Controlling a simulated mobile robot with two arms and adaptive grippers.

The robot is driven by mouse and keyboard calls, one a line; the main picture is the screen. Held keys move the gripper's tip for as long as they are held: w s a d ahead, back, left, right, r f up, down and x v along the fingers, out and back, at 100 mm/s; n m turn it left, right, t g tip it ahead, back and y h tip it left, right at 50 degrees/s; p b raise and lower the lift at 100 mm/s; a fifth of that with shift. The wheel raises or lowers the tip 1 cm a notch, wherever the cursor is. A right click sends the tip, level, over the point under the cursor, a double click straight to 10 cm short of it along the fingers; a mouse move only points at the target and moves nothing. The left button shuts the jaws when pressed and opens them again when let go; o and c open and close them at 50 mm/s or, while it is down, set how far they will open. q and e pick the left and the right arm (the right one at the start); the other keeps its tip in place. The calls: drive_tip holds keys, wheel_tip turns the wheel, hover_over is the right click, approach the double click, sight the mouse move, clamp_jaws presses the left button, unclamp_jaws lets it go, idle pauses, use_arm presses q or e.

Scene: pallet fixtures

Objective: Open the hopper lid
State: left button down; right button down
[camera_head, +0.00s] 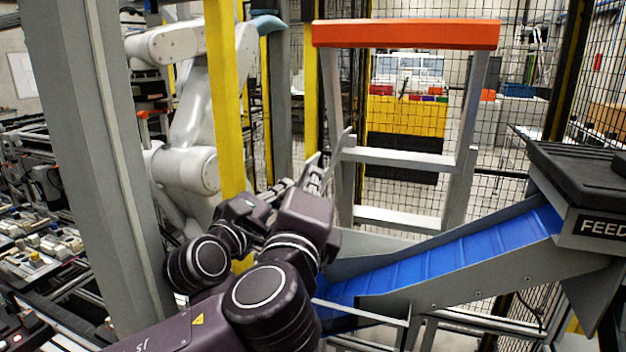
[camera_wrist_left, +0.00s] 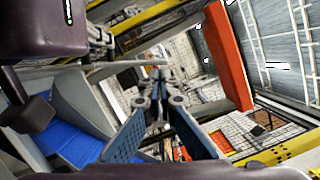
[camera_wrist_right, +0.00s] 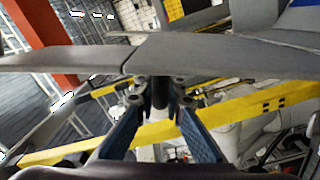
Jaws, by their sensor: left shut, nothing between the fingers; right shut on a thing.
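The hopper (camera_head: 604,225), marked FEED, stands at the far right of the head view with its dark lid (camera_head: 575,170) lying over its top. My two grippers are close together left of centre there, well left of the hopper. In the left wrist view my left gripper (camera_wrist_left: 160,90) is shut with nothing in it. The lid is not clear in the wrist views.
A blue conveyor (camera_head: 450,262) with grey side walls slopes up to the hopper. An orange-topped frame (camera_head: 405,34) stands behind it. A grey column (camera_head: 95,150), a yellow post (camera_head: 222,90) and a white robot arm (camera_head: 190,110) crowd the left. Open air lies above the conveyor.

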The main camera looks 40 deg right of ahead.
drive_tip(key=shift+w+a+f, duration=0.1)
drive_tip(key=shift+f, duration=0.2)
use_arm(q)
drive_tip(key=shift+w+a+r, duration=0.2)
drive_tip(key=shift+w, duration=0.2)
drive_tip(key=shift+w+a+r, duration=0.15)
drive_tip(key=shift+w+a, duration=0.05)
drive_tip(key=shift+w, duration=0.15)
use_arm(e)
drive_tip(key=c, duration=2.2)
unclamp_jaws()
drive_tip(key=shift+c, duration=0.2)
drive_tip(key=shift+o, duration=1.1)
use_arm(q)
drive_tip(key=shift+w+a, duration=0.15)
use_arm(e)
drive_tip(key=shift+r, duration=0.15)
